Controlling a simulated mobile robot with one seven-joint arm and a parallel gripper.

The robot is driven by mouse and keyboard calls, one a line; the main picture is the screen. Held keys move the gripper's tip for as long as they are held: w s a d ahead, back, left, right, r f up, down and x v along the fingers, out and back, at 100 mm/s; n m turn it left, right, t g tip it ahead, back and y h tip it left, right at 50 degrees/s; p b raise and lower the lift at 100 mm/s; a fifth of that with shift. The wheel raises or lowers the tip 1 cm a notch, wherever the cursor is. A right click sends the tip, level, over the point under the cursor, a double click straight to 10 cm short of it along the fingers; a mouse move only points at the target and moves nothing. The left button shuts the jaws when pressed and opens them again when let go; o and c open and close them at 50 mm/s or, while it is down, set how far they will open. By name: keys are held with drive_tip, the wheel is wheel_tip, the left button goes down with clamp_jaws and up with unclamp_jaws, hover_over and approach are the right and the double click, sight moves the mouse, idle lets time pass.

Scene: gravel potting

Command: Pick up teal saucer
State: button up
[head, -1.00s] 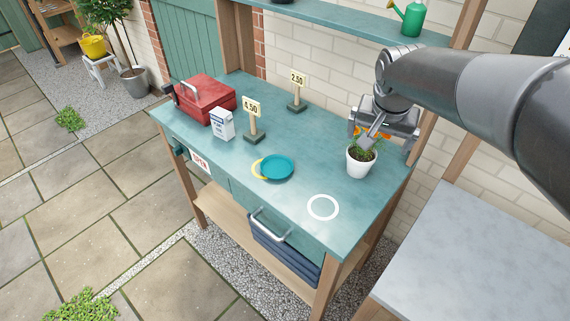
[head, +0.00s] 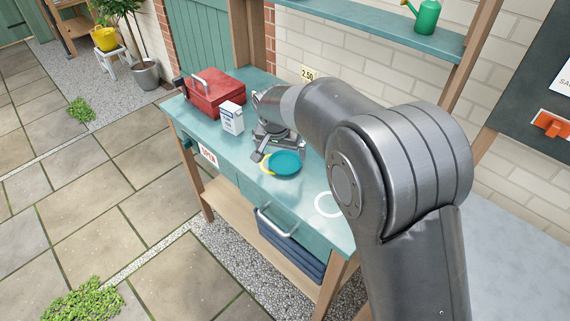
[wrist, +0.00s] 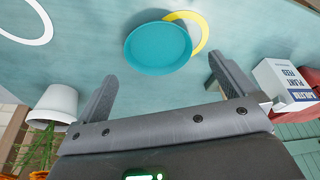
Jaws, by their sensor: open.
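The teal saucer (head: 285,164) lies on the teal bench top, partly over a yellow ring (head: 267,165). In the wrist view the saucer (wrist: 158,48) is ahead of my fingertips, with the yellow ring (wrist: 200,38) showing behind its right side. My gripper (head: 262,155) is at the saucer's left side in the head view, close to it. In the wrist view my gripper (wrist: 162,75) is open with nothing between the fingers, and the saucer is apart from both fingers.
A white plant feed box (head: 231,118) and a red toolbox (head: 213,94) stand to the left. A white ring (head: 328,204) marks the bench at right. A white pot (wrist: 55,104) with a plant shows in the wrist view. My arm hides the bench's right rear.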

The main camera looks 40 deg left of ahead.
sight(285, 164)
drive_tip(key=x, duration=0.6)
drive_tip(key=shift+w, duration=0.3)
drive_tip(key=c, duration=0.6)
